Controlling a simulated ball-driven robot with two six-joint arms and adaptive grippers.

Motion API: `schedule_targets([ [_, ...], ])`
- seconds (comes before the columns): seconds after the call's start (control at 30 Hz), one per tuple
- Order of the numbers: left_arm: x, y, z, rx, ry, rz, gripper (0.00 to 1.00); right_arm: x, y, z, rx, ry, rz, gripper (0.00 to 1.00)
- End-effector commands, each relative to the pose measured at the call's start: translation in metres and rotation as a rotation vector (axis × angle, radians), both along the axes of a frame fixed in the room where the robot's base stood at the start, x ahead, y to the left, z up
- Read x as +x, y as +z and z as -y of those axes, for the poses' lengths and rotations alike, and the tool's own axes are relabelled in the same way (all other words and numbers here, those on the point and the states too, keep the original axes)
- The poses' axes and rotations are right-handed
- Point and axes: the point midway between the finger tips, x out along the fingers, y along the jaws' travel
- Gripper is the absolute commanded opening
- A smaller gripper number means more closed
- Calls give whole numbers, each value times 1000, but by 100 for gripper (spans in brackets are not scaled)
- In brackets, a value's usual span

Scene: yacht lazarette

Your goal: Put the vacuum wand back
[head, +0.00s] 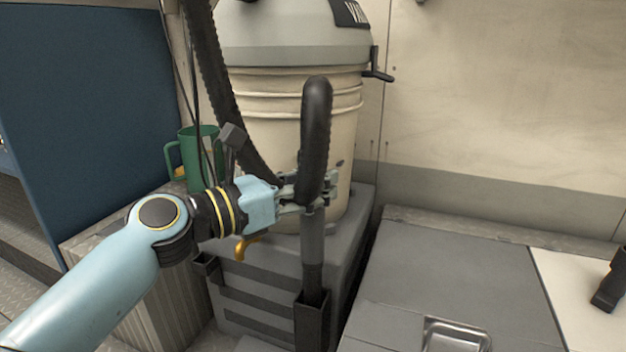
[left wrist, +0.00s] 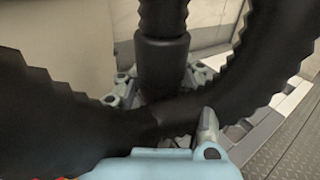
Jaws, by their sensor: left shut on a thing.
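The vacuum wand (head: 313,240) stands upright, a dark grey tube under a thick black bent hose (head: 317,105). Its lower end is at the mouth of a black holder (head: 311,325) on the front of a grey box; I cannot tell how deep it sits inside. My left gripper (head: 308,190) is shut on the wand near its top, just where the hose loops down. In the left wrist view, the black cuff (left wrist: 162,65) stands between the fingers, and ribbed hose crosses in front, hiding part of the grip. My right gripper is not in view.
A cream vacuum drum (head: 285,100) stands on the grey box (head: 255,265) behind the wand. A green mug (head: 200,150) is at its left. A grey hatch (head: 460,275) with a metal latch lies right, with a black object (head: 611,282) beyond. A blue panel (head: 85,110) is left.

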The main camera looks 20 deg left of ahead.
Motion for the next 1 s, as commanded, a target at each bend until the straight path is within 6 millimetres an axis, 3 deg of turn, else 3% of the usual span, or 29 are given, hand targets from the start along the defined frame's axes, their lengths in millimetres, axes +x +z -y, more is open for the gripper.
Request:
schedule_targets([
  [0.1, 0, 1, 0, -1, 0, 2, 1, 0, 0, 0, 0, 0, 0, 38],
  [0.13, 0, 1, 0, -1, 0, 2, 36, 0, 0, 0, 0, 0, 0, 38],
  [0.33, 0, 0, 0, -1, 0, 1, 62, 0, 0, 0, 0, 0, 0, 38],
  [0.67, -3, -1, -2, 3, -1, -2, 63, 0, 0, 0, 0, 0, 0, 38],
  [1.0, -48, -1, -32, 3, -4, -3, 63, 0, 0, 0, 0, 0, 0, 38],
])
